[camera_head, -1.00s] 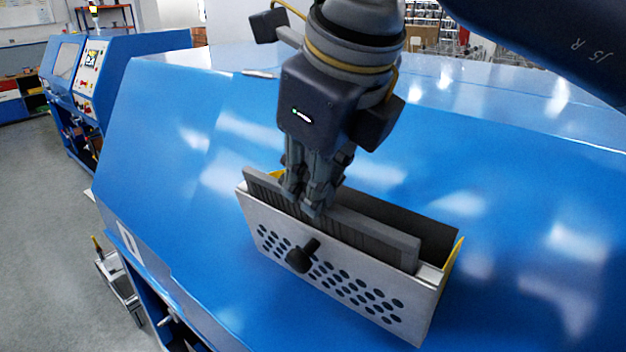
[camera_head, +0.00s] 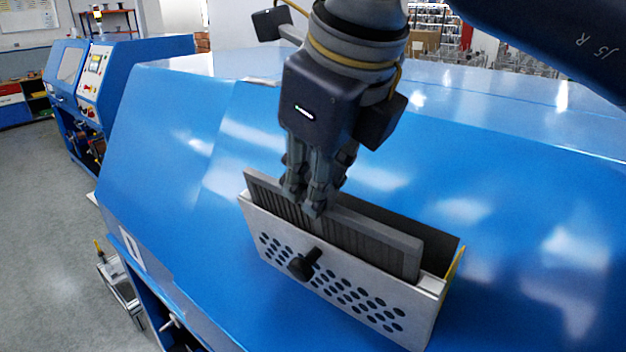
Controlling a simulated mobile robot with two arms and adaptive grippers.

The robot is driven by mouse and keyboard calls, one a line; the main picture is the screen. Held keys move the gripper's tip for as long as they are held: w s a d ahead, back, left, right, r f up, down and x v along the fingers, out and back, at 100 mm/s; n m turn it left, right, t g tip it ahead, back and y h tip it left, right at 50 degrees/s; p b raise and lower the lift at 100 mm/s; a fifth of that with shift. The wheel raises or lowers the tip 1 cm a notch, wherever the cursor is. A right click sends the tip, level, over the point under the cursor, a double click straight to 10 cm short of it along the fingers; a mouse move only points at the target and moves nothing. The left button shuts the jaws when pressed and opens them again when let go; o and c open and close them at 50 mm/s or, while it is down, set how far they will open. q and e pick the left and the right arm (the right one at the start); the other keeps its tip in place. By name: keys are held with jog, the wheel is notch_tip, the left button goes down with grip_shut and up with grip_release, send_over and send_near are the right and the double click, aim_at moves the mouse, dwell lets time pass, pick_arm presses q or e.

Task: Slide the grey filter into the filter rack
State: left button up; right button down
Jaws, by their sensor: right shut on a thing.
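The grey filter (camera_head: 372,245) is a flat pleated panel in a grey frame. It stands upright, partly inside the filter rack (camera_head: 278,255), and its upper part shows above the rack's front wall. The rack is a pale metal box with round holes, a black knob on the front and yellow edges. It sits on the blue machine. My right gripper (camera_head: 316,205) comes from above and is shut on the filter's top edge near its middle. The filter's lower part is hidden behind the rack's front. My left gripper is not in view.
The sloping blue machine top (camera_head: 530,230) surrounds the rack and is clear on both sides. A second blue machine (camera_head: 110,75) stands at the back left, over grey floor. Part of my arm covers the upper right corner.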

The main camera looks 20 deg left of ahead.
jog(key=shift+r, duration=0.1)
jog(key=shift+s+a+r+p, duration=0.1)
jog(key=shift+s+r+p, duration=0.1)
jog(key=shift+r+p, duration=0.6)
jog(key=shift+s+a+r+p, duration=0.15)
jog(key=shift+r+p, duration=0.35)
jog(key=shift+r, duration=0.6)
jog(key=shift+d, duration=0.1)
jog(key=shift+s+r+p, duration=0.25)
jog(key=shift+r+p, duration=0.35)
jog(key=shift+r, duration=0.4)
jog(key=shift+s+r+p, duration=0.2)
jog(key=shift+r+p, duration=0.4)
jog(key=shift+r, duration=0.35)
jog(key=shift+s+a+r+p, duration=0.2)
jog(key=shift+r+p, duration=0.35)
jog(key=shift+r, duration=0.25)
jog(key=shift+s+a+r+p, duration=0.15)
jog(key=shift+r+p, duration=0.35)
jog(key=shift+r, duration=0.3)
